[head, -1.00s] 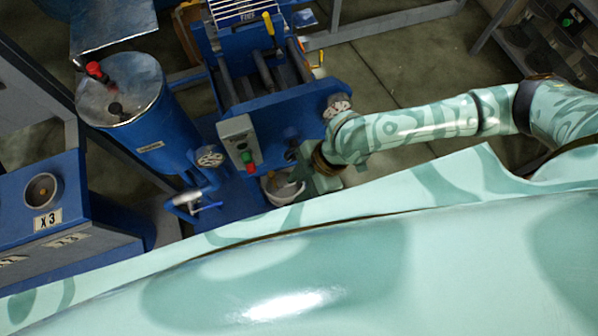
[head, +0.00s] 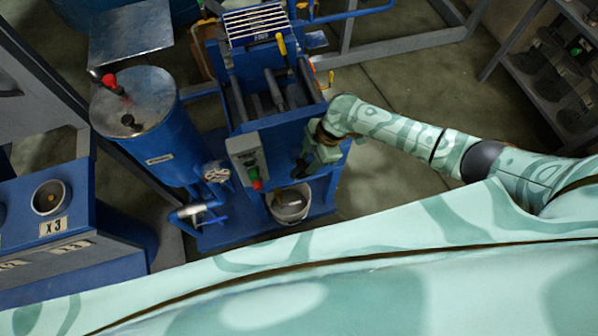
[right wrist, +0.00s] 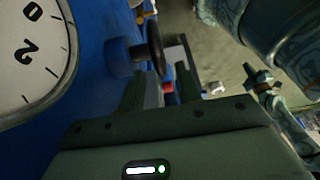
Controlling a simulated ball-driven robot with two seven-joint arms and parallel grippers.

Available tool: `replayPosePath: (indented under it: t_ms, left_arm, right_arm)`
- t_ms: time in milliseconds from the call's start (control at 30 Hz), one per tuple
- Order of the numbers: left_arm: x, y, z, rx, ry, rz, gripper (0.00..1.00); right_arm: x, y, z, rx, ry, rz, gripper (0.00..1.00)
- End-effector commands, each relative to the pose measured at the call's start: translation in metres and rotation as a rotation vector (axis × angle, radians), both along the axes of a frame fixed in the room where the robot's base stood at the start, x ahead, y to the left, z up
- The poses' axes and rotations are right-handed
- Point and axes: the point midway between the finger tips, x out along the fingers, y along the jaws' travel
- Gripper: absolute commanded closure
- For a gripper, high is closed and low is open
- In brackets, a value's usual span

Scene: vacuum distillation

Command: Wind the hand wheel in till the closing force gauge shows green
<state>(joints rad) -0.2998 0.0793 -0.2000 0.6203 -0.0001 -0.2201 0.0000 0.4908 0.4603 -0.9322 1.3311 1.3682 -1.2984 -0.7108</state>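The hand wheel (right wrist: 155,45) shows dark and nearly edge-on in the right wrist view, on a short shaft from the blue press front. My right gripper (head: 308,166) is in front of the blue press (head: 285,130) in the head view. In the right wrist view its two fingers (right wrist: 159,92) stand apart, with the wheel's near rim at the gap between their tips; I cannot tell whether they touch it. A white dial gauge (right wrist: 25,60) fills the left edge there; only part shows, with no needle or green visible. My left gripper is out of view.
A grey switch box (head: 247,158) with green and red buttons sits left of my right gripper. A bucket (head: 290,203) stands below it. A blue tank (head: 150,130) stands to the left, with a smaller gauge (head: 216,172) beside it.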

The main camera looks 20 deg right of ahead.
Motion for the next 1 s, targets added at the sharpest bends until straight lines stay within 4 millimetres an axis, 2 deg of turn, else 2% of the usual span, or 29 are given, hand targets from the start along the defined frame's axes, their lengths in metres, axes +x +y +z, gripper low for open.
replayPosePath:
  t_ms: [33, 100, 300, 433, 733, 800, 867, 1000]
  left_arm:
    - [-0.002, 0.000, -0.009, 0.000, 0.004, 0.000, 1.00]
    - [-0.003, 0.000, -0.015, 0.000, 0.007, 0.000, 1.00]
    - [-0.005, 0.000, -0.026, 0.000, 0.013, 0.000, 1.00]
    - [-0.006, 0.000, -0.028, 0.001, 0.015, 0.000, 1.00]
    - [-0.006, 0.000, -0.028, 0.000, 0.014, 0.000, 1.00]
    - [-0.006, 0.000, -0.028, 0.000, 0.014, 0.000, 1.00]
    - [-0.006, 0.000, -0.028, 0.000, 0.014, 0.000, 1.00]
    - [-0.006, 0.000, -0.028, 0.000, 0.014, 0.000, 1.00]
  right_arm:
    - [-0.001, 0.006, -0.017, 0.001, 0.004, 0.000, 0.65]
    - [-0.001, 0.012, -0.031, 0.002, 0.004, -0.001, 0.65]
    - [-0.001, 0.024, -0.059, 0.001, 0.001, -0.002, 0.65]
    - [0.000, 0.027, -0.066, -0.001, -0.001, 0.000, 0.65]
    - [0.000, 0.028, -0.067, 0.000, -0.002, -0.001, 0.65]
    - [0.000, 0.028, -0.067, 0.000, -0.002, -0.001, 0.85]
    - [0.000, 0.028, -0.067, 0.000, -0.002, -0.001, 1.00]
    - [0.000, 0.028, -0.067, -0.002, -0.002, -0.001, 1.00]
